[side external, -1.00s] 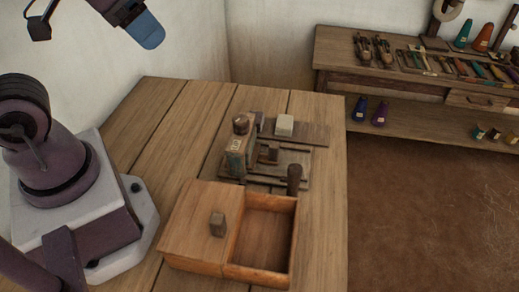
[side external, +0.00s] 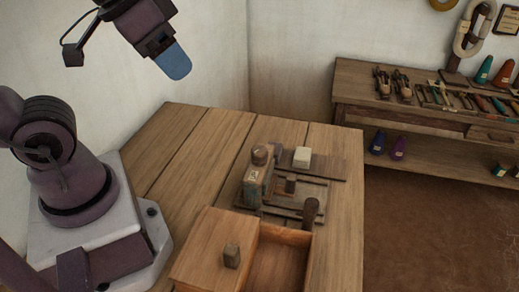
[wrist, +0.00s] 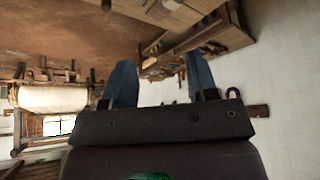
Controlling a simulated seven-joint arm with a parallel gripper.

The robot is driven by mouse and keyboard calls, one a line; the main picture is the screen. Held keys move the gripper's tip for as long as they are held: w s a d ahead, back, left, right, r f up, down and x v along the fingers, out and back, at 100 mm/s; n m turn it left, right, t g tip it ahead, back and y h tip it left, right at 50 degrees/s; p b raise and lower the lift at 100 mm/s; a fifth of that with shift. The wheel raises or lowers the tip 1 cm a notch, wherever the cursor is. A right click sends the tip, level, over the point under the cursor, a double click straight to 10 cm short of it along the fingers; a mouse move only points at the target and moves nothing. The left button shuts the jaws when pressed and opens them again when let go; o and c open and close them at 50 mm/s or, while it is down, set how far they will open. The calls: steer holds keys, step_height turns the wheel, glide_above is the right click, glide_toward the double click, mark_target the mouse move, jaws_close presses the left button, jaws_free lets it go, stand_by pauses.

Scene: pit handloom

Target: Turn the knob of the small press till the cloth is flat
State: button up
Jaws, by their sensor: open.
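My gripper (side external: 174,64) hangs high above the back left of the table in the side view, well apart from everything on it. In the wrist view its two blue fingers (wrist: 160,80) are spread with nothing between them. A small dark wooden device (side external: 287,190) on the table looks like the press. An upright block (side external: 255,184) with a paper label stands at its left, with a round brown knob (side external: 260,154) at its top. A dark upright handle (side external: 311,210) stands at its front right. I cannot clearly make out cloth in it.
An open wooden box (side external: 212,238) with a lid and a small peg (side external: 231,255) stands in front of the device. A pale block (side external: 302,157) lies on a dark board behind. The table's left part is clear. A shelf bench (side external: 420,112) with tools stands right.

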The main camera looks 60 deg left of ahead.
steer(key=shift+o, duration=1)
steer(key=n+g, duration=0.3)
steer(key=g, duration=0.3)
glide_above(259, 149)
step_height(259, 149, down, 12)
step_height(259, 149, down, 12)
steer(key=shift+r, duration=0.1)
steer(key=c, duration=0.9)
steer(key=m, duration=0.5)
steer(key=shift+m, duration=0.4)
